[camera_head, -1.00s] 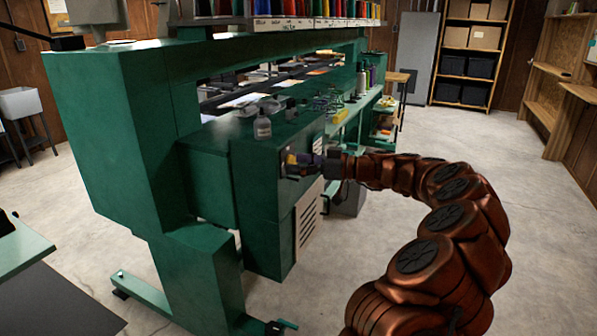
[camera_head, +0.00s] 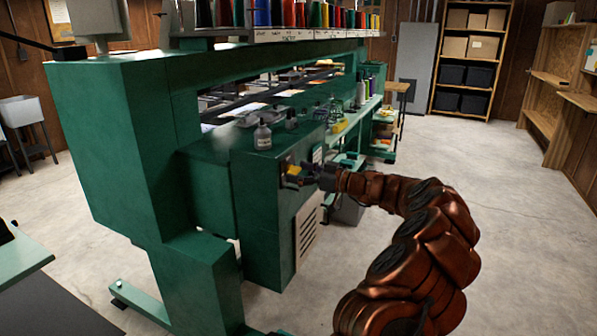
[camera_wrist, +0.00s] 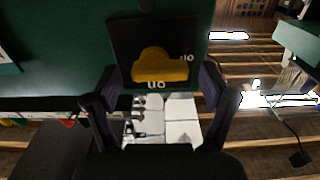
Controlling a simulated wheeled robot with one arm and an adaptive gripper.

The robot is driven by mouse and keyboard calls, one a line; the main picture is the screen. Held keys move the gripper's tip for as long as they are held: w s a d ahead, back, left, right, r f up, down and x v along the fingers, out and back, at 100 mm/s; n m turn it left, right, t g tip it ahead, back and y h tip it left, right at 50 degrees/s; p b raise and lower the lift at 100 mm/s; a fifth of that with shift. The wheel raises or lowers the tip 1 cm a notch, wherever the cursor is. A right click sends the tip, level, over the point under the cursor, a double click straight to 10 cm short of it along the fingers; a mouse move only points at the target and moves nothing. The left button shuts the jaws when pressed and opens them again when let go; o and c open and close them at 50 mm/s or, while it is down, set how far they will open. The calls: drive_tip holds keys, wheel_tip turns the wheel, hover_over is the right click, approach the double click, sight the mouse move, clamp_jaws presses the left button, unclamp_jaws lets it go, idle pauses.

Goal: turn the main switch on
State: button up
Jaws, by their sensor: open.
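The main switch is a yellow knob (camera_wrist: 160,70) on a dark square plate (camera_wrist: 125,38) on the green machine's side. In the wrist view its grip bar lies roughly across the picture, with small white lettering below and right of it. In the head view the knob (camera_head: 294,171) is small and partly covered by my gripper (camera_head: 311,174). My gripper (camera_wrist: 161,82) is open in the wrist view, one dark finger on each side of the knob and nothing held. I cannot tell whether a finger touches it.
The green machine (camera_head: 115,130) fills the left and middle. A small bottle (camera_head: 262,136) stands on its box top, and thread spools (camera_head: 290,14) line the rack above. A vented panel (camera_head: 307,228) is below the switch. The concrete floor (camera_head: 510,220) at right is clear.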

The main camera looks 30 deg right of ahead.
drive_tip(key=c, duration=1.2)
drive_tip(key=shift+o, duration=0.2)
